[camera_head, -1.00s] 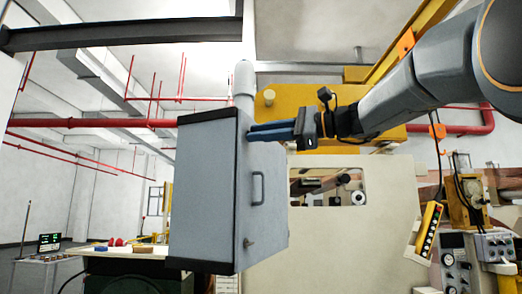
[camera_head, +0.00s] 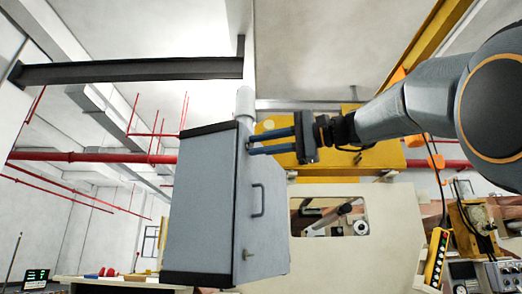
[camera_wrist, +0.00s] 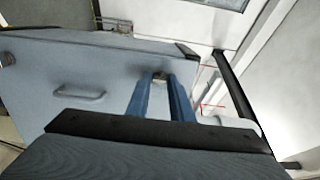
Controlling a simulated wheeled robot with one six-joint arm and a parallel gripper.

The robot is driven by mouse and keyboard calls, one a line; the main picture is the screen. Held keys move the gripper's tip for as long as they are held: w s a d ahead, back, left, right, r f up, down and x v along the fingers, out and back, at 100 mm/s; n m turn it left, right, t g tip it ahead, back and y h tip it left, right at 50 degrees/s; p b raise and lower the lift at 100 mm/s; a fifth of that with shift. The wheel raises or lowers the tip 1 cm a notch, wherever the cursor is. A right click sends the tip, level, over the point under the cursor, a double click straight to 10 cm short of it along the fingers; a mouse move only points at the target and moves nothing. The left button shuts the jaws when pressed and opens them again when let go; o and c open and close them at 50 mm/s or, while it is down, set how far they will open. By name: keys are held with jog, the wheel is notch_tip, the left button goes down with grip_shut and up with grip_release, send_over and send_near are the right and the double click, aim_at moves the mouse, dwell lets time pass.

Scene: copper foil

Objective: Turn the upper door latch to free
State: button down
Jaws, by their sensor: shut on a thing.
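A grey-blue cabinet (camera_head: 203,200) with black top and bottom edges stands at the centre of the head view. Its door (camera_head: 265,225), on the right-hand face, carries a handle (camera_head: 259,200) and a small lower latch (camera_head: 248,253). My gripper (camera_head: 250,142) reaches in from the right to the door's upper part, its blue fingers one above the other. In the wrist view, the small metallic upper latch (camera_wrist: 160,76) sits between the fingertips of my gripper (camera_wrist: 160,84), which is shut on it. The fingers hide the upper latch in the head view. The door looks closed.
A dark beam (camera_head: 130,70) and red pipes (camera_head: 90,156) run behind and above the cabinet. A yellow machine part (camera_head: 345,158) and a cream machine panel (camera_head: 385,215) stand behind my arm. A yellow button pendant (camera_head: 436,257) hangs at the right.

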dwell(0.5)
jog(key=c, duration=1.6)
grip_release()
jog(key=shift+o, duration=0.2)
jog(key=b+v, duration=0.1)
jog(key=v, duration=0.6)
jog(key=shift+s+d, duration=0.2)
jog(key=shift+d, duration=0.15)
